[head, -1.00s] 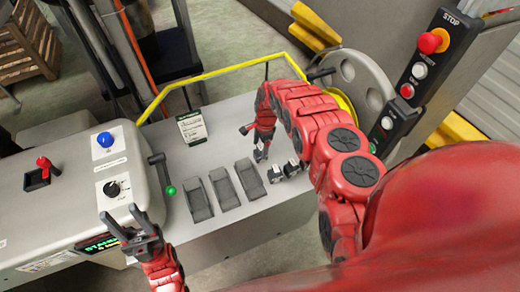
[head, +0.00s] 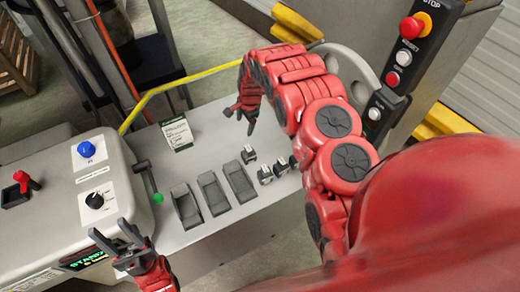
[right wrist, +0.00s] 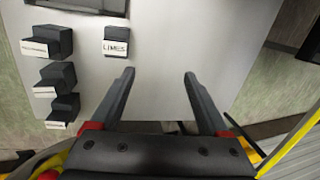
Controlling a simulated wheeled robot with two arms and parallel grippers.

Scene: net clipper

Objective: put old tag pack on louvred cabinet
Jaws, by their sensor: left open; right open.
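Several small black blocks with white labels lie on the grey worktop (head: 205,160); one block (head: 248,155) stands apart from a close group (head: 266,175). In the right wrist view the separate block (right wrist: 116,42) reads "LIMES"; the group (right wrist: 55,80) is at left, its labels unreadable. I cannot tell which thing is the old tag pack. My right gripper (head: 239,120) is open and empty, beyond the blocks; its fingers (right wrist: 160,80) show bare worktop between them. My left gripper (head: 109,230) is open and empty by the control box. I cannot clearly identify the louvred cabinet.
A printed card (head: 177,134) lies left of my right gripper. A control box (head: 70,205) stands at left, a yellow rail (head: 165,88) runs behind, and a button panel (head: 410,60) rises at right. A ribbed grey surface (head: 490,85) is far right.

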